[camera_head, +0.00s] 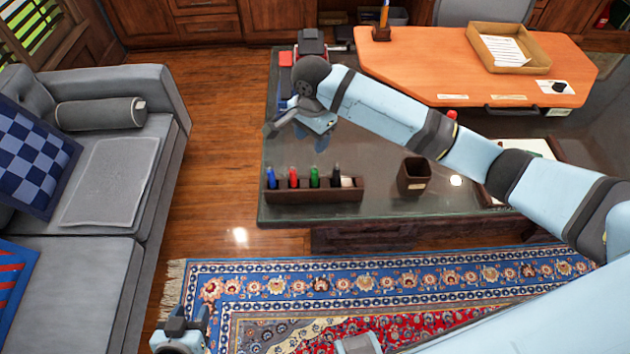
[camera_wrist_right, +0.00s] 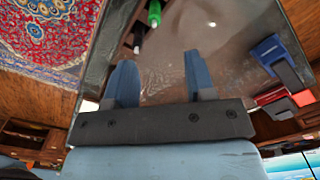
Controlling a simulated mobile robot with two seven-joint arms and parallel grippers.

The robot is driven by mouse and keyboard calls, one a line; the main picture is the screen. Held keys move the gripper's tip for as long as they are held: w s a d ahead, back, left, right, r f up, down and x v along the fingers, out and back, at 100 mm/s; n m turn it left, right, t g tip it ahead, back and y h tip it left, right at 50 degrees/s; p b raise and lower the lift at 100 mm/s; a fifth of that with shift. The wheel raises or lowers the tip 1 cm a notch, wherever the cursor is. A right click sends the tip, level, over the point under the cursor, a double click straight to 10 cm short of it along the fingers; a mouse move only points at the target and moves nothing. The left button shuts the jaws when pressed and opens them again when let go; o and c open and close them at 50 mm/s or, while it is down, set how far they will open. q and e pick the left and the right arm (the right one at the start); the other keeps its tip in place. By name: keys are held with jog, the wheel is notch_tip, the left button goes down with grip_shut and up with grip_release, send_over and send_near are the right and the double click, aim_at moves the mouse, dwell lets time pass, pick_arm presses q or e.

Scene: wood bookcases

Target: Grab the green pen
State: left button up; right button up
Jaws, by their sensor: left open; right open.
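The green pen (camera_head: 314,177) stands upright in a dark brown holder (camera_head: 330,195) near the front left corner of the glass-topped desk. It stands between a red pen (camera_head: 293,177) and a black pen (camera_head: 336,174). My right gripper (camera_head: 298,136) is open and empty above the desk, behind the holder and apart from the pens. In the right wrist view the gripper (camera_wrist_right: 159,65) shows two parted blue fingers, with the green pen (camera_wrist_right: 154,12) beyond them at the top edge. My left gripper (camera_head: 187,318) is open and empty low at the left, over the rug.
A blue pen (camera_head: 271,178) stands at the holder's left end. A brown cup (camera_head: 413,176) stands to the holder's right. Red and blue items (camera_wrist_right: 278,75) lie farther back on the desk. A grey sofa (camera_head: 110,180) is at the left. Bare glass lies between holder and cup.

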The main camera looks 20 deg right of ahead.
aim_at(314, 170)
notch_tip(314, 170, down, 8)
jog(key=shift+r, duration=0.1)
jog(key=shift+s+d+f+p, duration=0.1)
jog(key=shift+s+f+p, duration=0.1)
jog(key=shift+f, duration=1.25)
jog(key=shift+s+d+f+p, duration=0.1)
jog(key=shift+s+f+p, duration=0.1)
jog(key=shift+f, duration=1.2)
grip_shut()
